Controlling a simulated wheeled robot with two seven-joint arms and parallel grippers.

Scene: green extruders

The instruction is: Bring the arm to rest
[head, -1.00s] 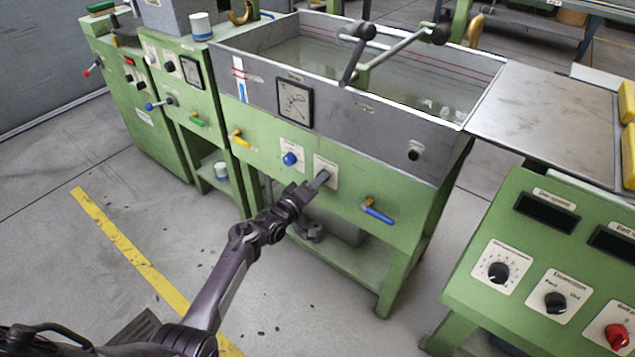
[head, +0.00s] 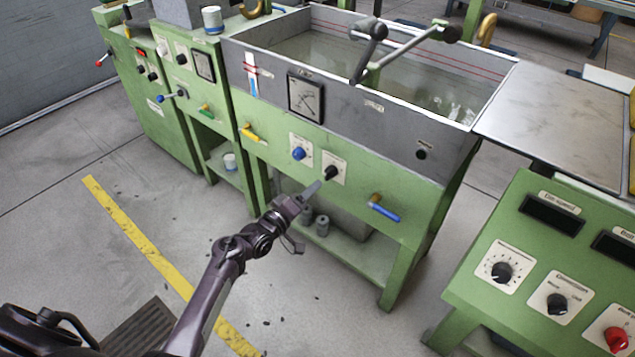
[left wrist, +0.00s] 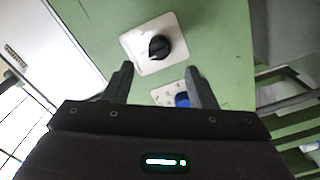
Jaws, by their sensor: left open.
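My left gripper (head: 303,194) is in front of the green tank stand, below and left of a black rotary knob (head: 331,172) on a white plate. In the left wrist view my left gripper (left wrist: 158,85) shows two separate fingers with nothing between them. The black knob (left wrist: 159,47) lies beyond the fingertips there, apart from them. A blue knob (left wrist: 182,100) on another plate shows partly behind the right finger. The blue knob also shows in the head view (head: 298,153). My right gripper is in neither view.
The green stand carries a grey water tank (head: 450,158) with a gauge (head: 305,97). A blue-handled valve (head: 384,211) and a yellow-handled valve (head: 251,134) stick out of the stand's front. A green control console (head: 475,290) stands at right. Open floor (head: 80,235) lies at left.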

